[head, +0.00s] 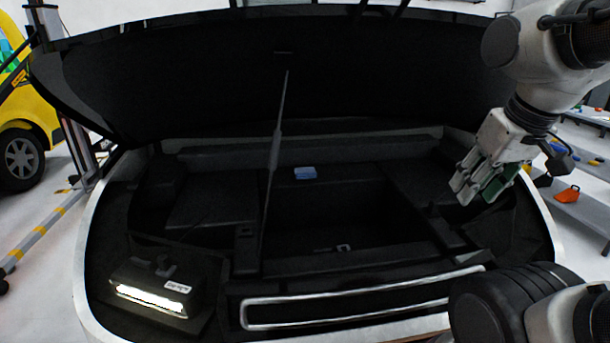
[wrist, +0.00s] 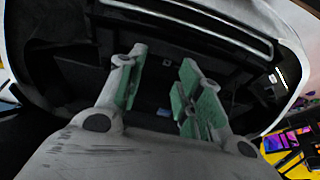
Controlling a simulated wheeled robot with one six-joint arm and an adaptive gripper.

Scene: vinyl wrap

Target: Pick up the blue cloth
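The blue cloth (head: 305,173) is a small, light blue folded piece lying at the back middle of the dark open car compartment. It also shows as a small blue patch (wrist: 163,112) low between the fingers in the wrist view, some way beyond them. My gripper (head: 475,191) hangs over the right side of the compartment, well to the right of the cloth and apart from it. In the wrist view my gripper (wrist: 160,78) has its two green-padded fingers spread, with nothing between them.
The raised dark lid (head: 190,75) hangs over the back, with a thin strut (head: 277,130) standing left of the cloth. A lit lamp (head: 152,299) sits at the front left. A deep recess (head: 325,215) lies in front of the cloth. The white body rim (head: 90,240) borders the compartment.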

